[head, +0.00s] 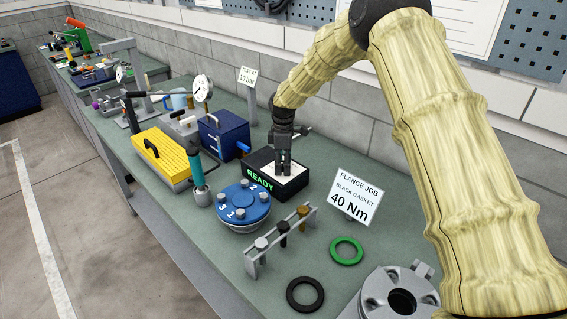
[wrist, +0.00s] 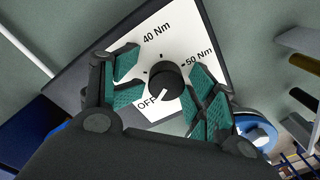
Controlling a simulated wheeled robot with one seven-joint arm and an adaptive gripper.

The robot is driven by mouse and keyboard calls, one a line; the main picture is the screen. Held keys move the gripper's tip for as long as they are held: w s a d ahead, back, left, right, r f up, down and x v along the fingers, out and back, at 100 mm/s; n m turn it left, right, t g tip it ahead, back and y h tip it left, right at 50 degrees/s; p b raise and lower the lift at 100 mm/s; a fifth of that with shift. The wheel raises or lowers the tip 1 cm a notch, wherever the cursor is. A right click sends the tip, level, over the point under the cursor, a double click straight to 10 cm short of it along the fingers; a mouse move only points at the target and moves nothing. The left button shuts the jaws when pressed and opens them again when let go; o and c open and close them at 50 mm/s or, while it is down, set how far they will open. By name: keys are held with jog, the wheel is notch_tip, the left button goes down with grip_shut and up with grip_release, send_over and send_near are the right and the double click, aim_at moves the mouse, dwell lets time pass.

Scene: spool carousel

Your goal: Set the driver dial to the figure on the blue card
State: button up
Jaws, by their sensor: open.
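The driver dial is a black knob (wrist: 166,80) on a white face (wrist: 180,38) marked OFF, 40 Nm and 50 Nm. Its white pointer line points down-left toward OFF. In the head view the dial sits on a black box (head: 262,184) with a green READY display. My gripper (head: 283,165) points down over this box. In the wrist view my gripper (wrist: 165,84) is open, with green finger pads on both sides of the knob, apparently apart from it. A white card (head: 355,199) reads FLANGE JOB, BLACK GASKET, 40 Nm. I see no blue-coloured card.
A blue numbered disc (head: 241,202), a teal-handled tool (head: 197,172) and a rack with several bolts (head: 281,240) stand near the box. A green ring (head: 347,251), black ring (head: 305,294) and grey flange (head: 400,297) lie in front. Another card (head: 247,78) reads TEST AT 20 bar.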

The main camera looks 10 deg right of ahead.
jog(key=shift+w+a+f, duration=0.1)
jog(key=shift+w+f, duration=0.05)
jog(key=shift+w, duration=0.1)
jog(key=c, duration=0.3)
jog(key=shift+s, duration=0.2)
jog(key=c, duration=0.3)
jog(key=shift+s+a+r, duration=0.15)
jog(key=shift+s+r, duration=0.45)
jog(key=c, duration=0.4)
jog(key=shift+d+f, duration=0.25)
jog(key=shift+f, duration=0.05)
jog(key=shift+c, duration=0.2)
